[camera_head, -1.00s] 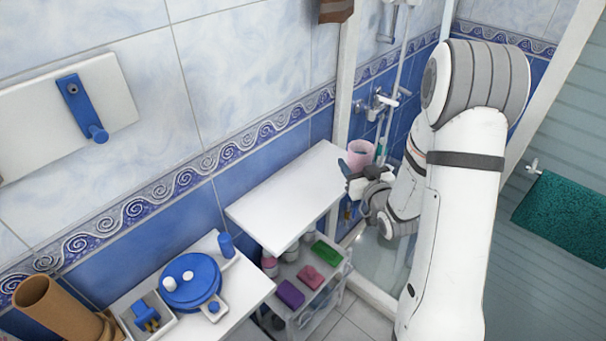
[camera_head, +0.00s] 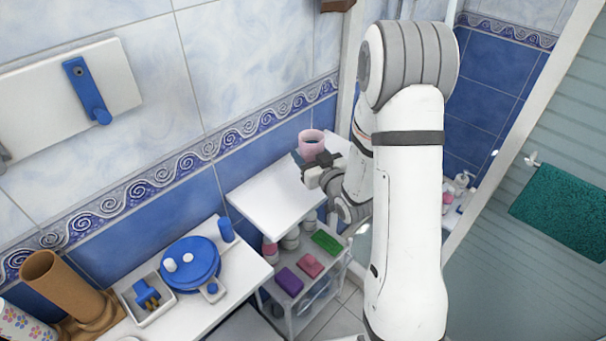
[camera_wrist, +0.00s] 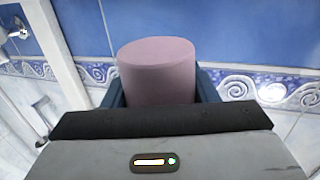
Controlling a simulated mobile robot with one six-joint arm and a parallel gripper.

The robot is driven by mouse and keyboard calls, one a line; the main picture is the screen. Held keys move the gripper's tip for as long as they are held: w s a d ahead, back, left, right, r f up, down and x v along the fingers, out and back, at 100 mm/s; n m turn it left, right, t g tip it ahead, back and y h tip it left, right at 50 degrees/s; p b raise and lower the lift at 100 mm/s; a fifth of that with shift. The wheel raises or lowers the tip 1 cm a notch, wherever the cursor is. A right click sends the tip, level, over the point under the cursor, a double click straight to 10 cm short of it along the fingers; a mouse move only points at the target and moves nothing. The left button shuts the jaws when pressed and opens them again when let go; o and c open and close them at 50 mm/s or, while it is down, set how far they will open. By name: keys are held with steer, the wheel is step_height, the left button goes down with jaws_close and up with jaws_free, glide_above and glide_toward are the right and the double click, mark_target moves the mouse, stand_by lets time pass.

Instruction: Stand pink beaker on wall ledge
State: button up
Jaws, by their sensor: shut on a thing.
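The pink beaker (camera_head: 311,141) is in my gripper (camera_head: 312,166), over the far end of the white wall ledge (camera_head: 274,200) in the head view. In the wrist view the beaker (camera_wrist: 158,75) fills the middle, between the two dark blue fingers of my gripper (camera_wrist: 158,92). The gripper is shut on it. The visible part of the ledge top is bare.
A trolley (camera_head: 300,290) with coloured blocks stands below the ledge. A white shelf (camera_head: 236,262) with a blue round box (camera_head: 190,265) is at the lower left. A white post (camera_head: 350,75) rises by the ledge's far end. A green towel (camera_head: 565,215) hangs at right.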

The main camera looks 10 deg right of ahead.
mark_target(307, 141)
steer(key=shift+w+d+f+b, duration=0.1)
steer(key=shift+w+d+b, duration=0.1)
steer(key=shift+b, duration=0.25)
steer(key=b, duration=0.2)
steer(key=w+y+b, duration=0.1)
steer(key=b, duration=0.1)
steer(key=shift+w+a+n+b, duration=0.1)
steer(key=shift+a+n+b, duration=0.15)
steer(key=shift+n+b, duration=0.15)
steer(key=b, duration=0.1)
steer(key=y+b, duration=0.1)
steer(key=b, duration=0.1)
steer(key=shift+w+a+r+n+g+b, duration=0.15)
steer(key=shift+w+r+n+g+b, duration=0.15)
steer(key=shift+r, duration=0.05)
step_height(307, 141, up, 2)
steer(key=y+b, duration=0.1)
steer(key=b, duration=0.8)
steer(key=shift+s+n, duration=0.1)
steer(key=shift+n, duration=0.2)
steer(key=r+b, duration=0.1)
steer(key=b, duration=0.1)
steer(key=s+r+b, duration=0.1)
steer(key=b, duration=0.1)
steer(key=shift+s+d+r+b, duration=0.1)
steer(key=shift+s+d+b, duration=0.1)
steer(key=shift+d+b, duration=0.1)
step_height(307, 141, down, 10)
steer(key=b, duration=0.3)
steer(key=shift+r, duration=0.15)
